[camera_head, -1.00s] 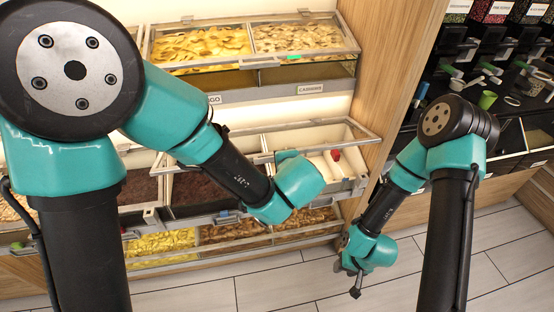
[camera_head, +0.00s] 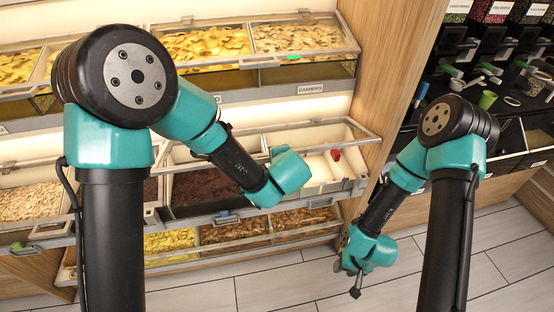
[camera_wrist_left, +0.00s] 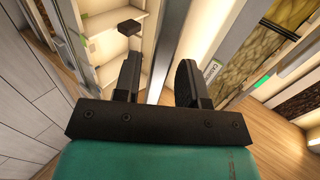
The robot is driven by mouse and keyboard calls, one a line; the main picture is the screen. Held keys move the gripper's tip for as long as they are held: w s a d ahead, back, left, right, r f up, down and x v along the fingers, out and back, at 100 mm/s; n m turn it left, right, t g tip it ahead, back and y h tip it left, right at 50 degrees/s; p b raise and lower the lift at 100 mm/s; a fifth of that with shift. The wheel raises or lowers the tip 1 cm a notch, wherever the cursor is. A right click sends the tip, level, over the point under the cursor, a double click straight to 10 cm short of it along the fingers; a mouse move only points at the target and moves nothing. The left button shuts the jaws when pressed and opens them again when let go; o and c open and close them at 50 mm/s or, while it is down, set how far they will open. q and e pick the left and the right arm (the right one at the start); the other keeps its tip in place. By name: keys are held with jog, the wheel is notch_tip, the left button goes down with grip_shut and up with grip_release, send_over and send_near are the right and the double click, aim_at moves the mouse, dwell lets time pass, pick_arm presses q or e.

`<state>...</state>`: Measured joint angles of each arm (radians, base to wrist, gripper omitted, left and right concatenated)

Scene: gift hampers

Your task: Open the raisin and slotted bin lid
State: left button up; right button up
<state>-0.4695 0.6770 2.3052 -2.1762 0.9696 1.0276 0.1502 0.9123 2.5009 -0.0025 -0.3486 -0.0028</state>
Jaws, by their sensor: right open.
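The raisin bin (camera_head: 205,187) is a dark brown compartment in the middle shelf row. The pale slotted bin (camera_head: 316,168) is to its right, with a small red item (camera_head: 335,155) in it. A clear lid with a grey metal frame (camera_head: 345,147) spans above them; how far it is raised is hard to tell. My left gripper is hidden behind its teal wrist in the head view, in front of these bins. In the left wrist view, the left gripper (camera_wrist_left: 160,80) has its fingers apart, with a pale metal bar beyond the gap; contact is unclear. My right gripper (camera_head: 356,278) is open and empty, low at right.
Above is a lidded row with yellow chips (camera_head: 205,45) and cashews (camera_head: 295,38). Below is another row of snack bins (camera_head: 235,232). A wooden divider (camera_head: 385,75) stands right of the bins, with dark dispensers (camera_head: 480,60) beyond. The tiled floor (camera_head: 260,290) is clear.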

pick_arm(q)
grip_shut()
jog(key=shift+r, duration=0.2)
dwell(0.3)
